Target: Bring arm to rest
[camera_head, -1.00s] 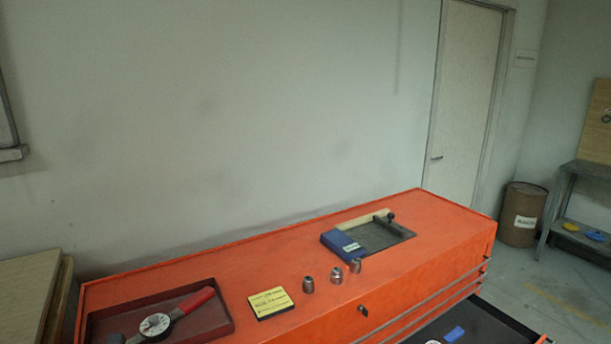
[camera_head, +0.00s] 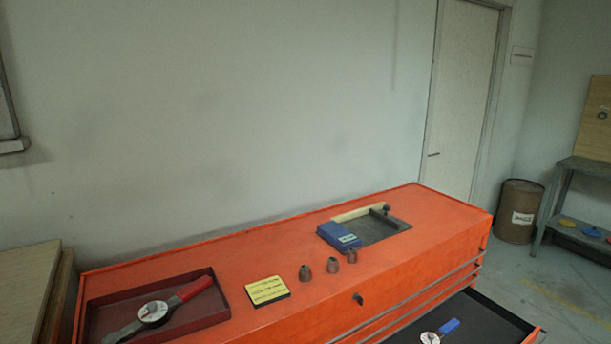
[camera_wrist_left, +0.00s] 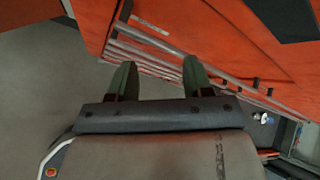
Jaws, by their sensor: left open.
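My left gripper (camera_wrist_left: 157,72) shows in the left wrist view with its two dark green fingers apart and nothing between them. It is beside the orange tool cabinet (camera_wrist_left: 240,40), whose drawer fronts and handles lie beyond the fingertips. No arm or gripper of mine shows in the head view. The orange cabinet top (camera_head: 225,262) fills the lower middle of that view. My right gripper is not in view.
On the cabinet are a dark red tray (camera_head: 213,320) with a red-handled dial wrench (camera_head: 155,311), a yellow note block (camera_head: 267,290), several metal sockets (camera_head: 332,265) and a blue-and-grey holder (camera_head: 340,236). An open drawer (camera_head: 480,318) holds a blue-handled dial tool (camera_head: 430,338).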

